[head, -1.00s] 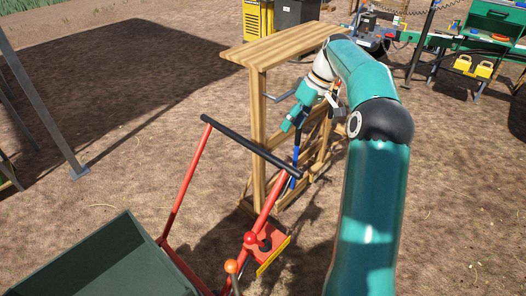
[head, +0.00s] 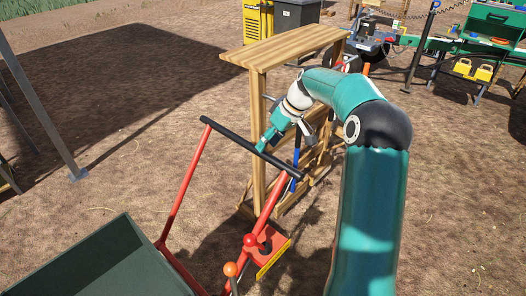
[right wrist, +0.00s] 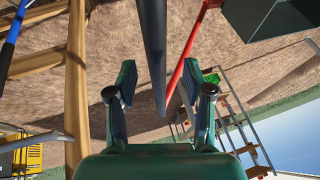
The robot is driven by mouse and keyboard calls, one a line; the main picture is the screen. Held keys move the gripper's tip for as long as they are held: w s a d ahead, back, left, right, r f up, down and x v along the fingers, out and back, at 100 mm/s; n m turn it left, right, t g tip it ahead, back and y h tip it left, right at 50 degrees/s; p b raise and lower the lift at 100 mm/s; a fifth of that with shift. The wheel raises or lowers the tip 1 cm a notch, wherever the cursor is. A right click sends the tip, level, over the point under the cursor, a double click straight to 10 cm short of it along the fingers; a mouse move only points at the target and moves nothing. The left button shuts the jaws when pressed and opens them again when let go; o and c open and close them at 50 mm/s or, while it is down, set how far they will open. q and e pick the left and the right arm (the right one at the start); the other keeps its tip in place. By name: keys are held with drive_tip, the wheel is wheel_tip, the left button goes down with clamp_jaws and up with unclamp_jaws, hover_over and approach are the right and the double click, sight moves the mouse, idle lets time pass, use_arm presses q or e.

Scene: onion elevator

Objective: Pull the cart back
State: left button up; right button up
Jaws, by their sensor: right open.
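The cart has a dark green tub (head: 100,262) at the lower left and a red tube frame (head: 186,185). A black handle bar (head: 232,141) crosses the top of the frame. My right gripper (head: 264,145) is open at the right part of this bar. In the right wrist view, the black bar (right wrist: 153,50) runs lengthwise between the two spread fingers of the gripper (right wrist: 157,85). I cannot tell whether they touch it. The cart's wheels are hidden. My left gripper is out of view.
A wooden stand (head: 285,45) rises just behind the handle, close to my right arm. A blue-handled tool (head: 296,165) leans by it. A red and yellow lever base (head: 266,248) sits beside the cart frame. Open dirt lies to the left and right.

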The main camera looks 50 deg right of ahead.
drive_tip(key=shift+x, duration=2)
drive_tip(key=shift+c, duration=0.3)
clamp_jaws()
